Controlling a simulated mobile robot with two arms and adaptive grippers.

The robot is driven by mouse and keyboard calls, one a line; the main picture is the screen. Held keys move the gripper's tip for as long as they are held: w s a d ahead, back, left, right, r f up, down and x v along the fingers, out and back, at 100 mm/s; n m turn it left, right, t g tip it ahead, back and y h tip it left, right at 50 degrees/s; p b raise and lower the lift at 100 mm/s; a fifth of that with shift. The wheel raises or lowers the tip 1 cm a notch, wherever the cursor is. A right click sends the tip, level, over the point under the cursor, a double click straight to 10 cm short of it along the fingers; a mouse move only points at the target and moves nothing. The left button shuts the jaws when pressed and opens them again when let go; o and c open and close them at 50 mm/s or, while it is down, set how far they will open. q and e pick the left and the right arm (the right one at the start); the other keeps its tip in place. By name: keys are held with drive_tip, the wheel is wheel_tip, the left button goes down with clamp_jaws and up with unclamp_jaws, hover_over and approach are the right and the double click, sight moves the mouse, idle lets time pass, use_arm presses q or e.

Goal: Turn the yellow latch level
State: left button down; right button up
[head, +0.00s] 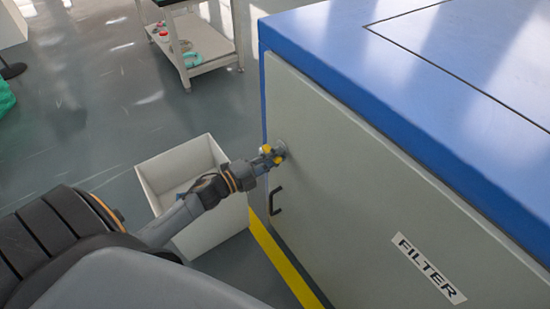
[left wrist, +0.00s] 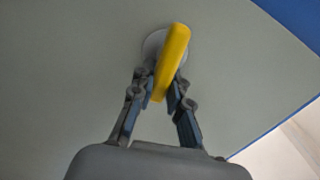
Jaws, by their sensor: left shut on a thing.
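The yellow latch (left wrist: 174,55) is a bar on a round grey base (left wrist: 153,45) on the grey cabinet door. In the left wrist view it stands steeply, its top leaning a little to the right. My left gripper (left wrist: 160,100) is shut on the lower part of the latch, a finger on each side. In the head view my left gripper (head: 266,157) reaches the door near its left edge, and only bits of yellow show around the fingers. My right gripper is not in view.
The grey door (head: 340,190) has a black handle (head: 275,201) below the latch and a FILTER label (head: 428,268). The cabinet top (head: 400,60) is blue. A white bin (head: 180,165) stands left of the door, and a cart (head: 205,45) stands behind.

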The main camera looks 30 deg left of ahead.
use_arm(q)
drive_tip(key=shift+f+m, duration=0.2)
drive_tip(key=shift+m, duration=0.4)
drive_tip(key=shift+m+b, duration=0.3)
drive_tip(key=c, duration=1.3)
unclamp_jaws()
drive_tip(key=v, duration=1.2)
